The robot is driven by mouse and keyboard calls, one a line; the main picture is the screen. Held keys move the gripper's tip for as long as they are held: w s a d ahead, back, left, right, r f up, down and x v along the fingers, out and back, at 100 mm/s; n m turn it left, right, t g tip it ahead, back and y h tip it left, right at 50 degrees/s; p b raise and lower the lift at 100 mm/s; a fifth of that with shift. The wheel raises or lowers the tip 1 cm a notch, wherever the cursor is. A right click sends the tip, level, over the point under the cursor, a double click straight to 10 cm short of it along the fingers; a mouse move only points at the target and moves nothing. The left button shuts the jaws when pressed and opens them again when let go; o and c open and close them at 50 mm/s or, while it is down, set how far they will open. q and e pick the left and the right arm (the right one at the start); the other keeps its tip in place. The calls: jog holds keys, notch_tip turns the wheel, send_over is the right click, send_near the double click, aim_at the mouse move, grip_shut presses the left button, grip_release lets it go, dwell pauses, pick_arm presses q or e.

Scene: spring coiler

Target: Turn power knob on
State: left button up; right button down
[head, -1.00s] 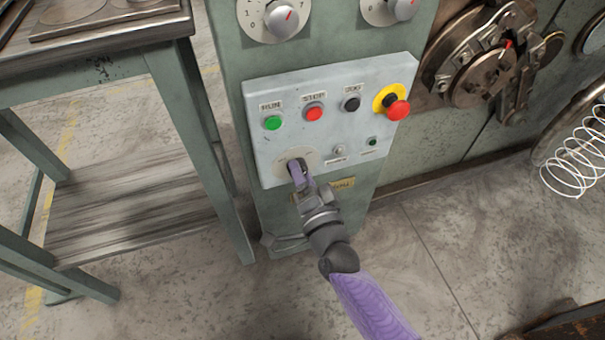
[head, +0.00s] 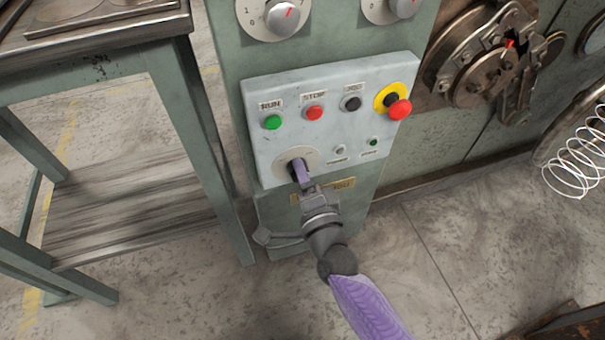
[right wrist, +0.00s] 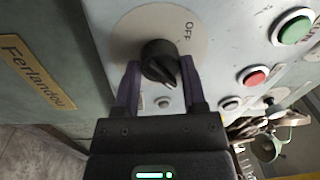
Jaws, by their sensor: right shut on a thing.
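The power knob (right wrist: 160,62) is black, with a pointer mark, on a round pale plate (right wrist: 190,58). An OFF label shows on the plate at upper right in the right wrist view. My right gripper (right wrist: 160,78) is shut on the knob, one purple finger on each side. In the head view the gripper (head: 300,172) reaches the plate at the lower left of the control panel (head: 335,75) and hides most of the knob. No ON label is visible. My left gripper is not in view.
The panel carries a green RUN button (head: 272,122), a red STOP button (head: 314,113), a black button (head: 351,103) and a red emergency stop (head: 399,109). A table (head: 100,65) stands left. Open floor lies below.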

jog(key=shift+f, duration=0.1)
jog(key=shift+c, duration=0.7)
grip_release()
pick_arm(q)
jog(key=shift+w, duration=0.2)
